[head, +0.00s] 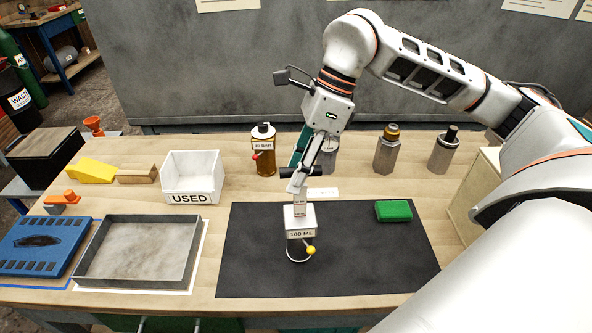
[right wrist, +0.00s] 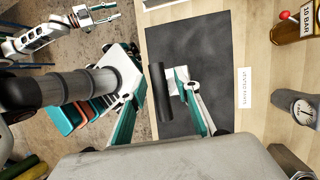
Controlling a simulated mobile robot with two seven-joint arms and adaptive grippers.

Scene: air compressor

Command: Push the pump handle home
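The pump (head: 300,222) stands upright on the black mat, with a white top, a "100 ML" label and a yellow knob low on its side. Its handle (head: 290,171) is a black bar raised well above the body; the handle also shows in the right wrist view (right wrist: 160,92). My right gripper (head: 304,178) is at the handle, pointing down, and partly hides it. In the right wrist view its teal fingers stand apart with the bar between them; contact is unclear. My left gripper (right wrist: 101,14) shows open and empty in the right wrist view, away from the pump.
The black mat (head: 250,275) holds a green block (head: 394,211). Left are a white "USED" bin (head: 192,170), a grey tray (head: 135,250) and a blue plate (head: 35,246). Behind stand an amber bottle (head: 265,155) and metal canisters (head: 387,155). The mat's right front is clear.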

